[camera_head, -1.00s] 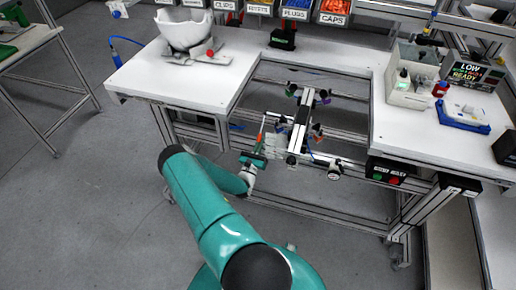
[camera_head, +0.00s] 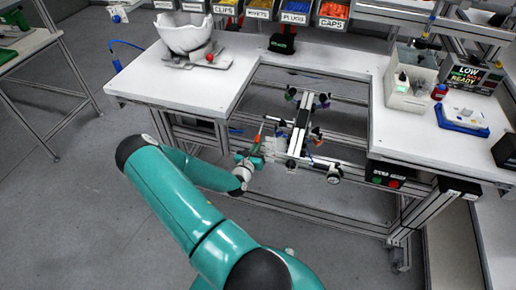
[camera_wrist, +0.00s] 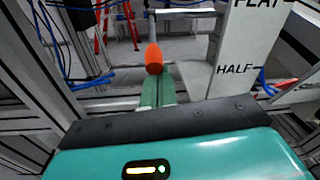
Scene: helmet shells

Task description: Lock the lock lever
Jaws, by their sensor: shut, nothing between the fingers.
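The lock lever shows in the wrist view as a grey rod with an orange grip (camera_wrist: 154,58), left of a white plate (camera_wrist: 238,60) marked "HALF" and, at the top edge, a partly cut-off word like "FLAT". In the head view the orange grip (camera_head: 258,137) is small, at the left of the frame under the bench gap. My gripper (camera_wrist: 157,78) is shut, its green fingers together and empty. The fingertips are right at the near end of the orange grip; I cannot tell whether they touch. In the head view my gripper (camera_head: 256,154) is small and partly blurred into the fixture.
A white workbench (camera_head: 185,98) surrounds the gap on the left, back and right. A white helmet shell (camera_head: 185,33) stands on its left part. A black-and-white fixture frame (camera_head: 299,130) with several knobs is close right of my gripper. Blue cables (camera_wrist: 92,84) hang at left.

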